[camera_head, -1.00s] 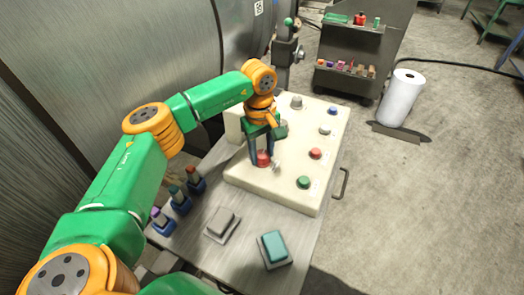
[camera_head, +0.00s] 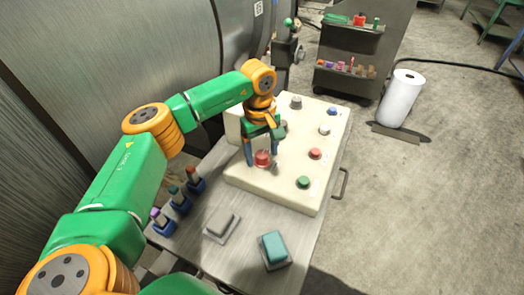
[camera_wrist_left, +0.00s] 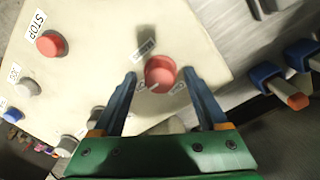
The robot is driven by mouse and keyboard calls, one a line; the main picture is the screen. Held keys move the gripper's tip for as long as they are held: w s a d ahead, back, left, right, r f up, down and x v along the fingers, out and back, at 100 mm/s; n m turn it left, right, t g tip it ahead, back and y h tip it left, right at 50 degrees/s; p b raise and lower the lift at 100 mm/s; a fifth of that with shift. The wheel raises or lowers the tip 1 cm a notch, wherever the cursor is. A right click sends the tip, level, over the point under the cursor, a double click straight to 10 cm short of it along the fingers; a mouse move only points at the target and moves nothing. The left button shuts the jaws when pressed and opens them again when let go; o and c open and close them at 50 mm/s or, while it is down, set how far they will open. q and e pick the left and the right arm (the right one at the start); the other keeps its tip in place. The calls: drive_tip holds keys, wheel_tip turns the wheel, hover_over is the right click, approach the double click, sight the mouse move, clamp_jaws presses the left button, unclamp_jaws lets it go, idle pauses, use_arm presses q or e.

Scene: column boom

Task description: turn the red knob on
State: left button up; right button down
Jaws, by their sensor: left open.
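The red knob (camera_head: 262,158) stands on the near left part of the cream panel (camera_head: 265,190). In the left wrist view the knob (camera_wrist_left: 160,73) is round, with small blurred labels around it. My left gripper (camera_head: 262,162) reaches down over it, open. In the wrist view its two blue fingers (camera_wrist_left: 159,75) are spread with the knob between their tips, a gap showing on each side. Which way the knob is turned is too small to tell. My right gripper is not in view.
A red STOP button (camera_wrist_left: 50,43), a green button (camera_head: 304,182) and other buttons share the panel. Upright levers (camera_head: 178,199), a grey rocker (camera_head: 220,221) and a teal rocker (camera_head: 274,247) sit on the table in front. A tool cart (camera_head: 350,60) stands behind.

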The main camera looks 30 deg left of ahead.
sight(261, 154)
use_arm(q)
wheel_tip(261, 154, up, 7)
drive_tip(key=shift+s+r+b, duration=0.1)
drive_tip(key=shift+b, duration=0.45)
drive_tip(key=shift+a, duration=0.1)
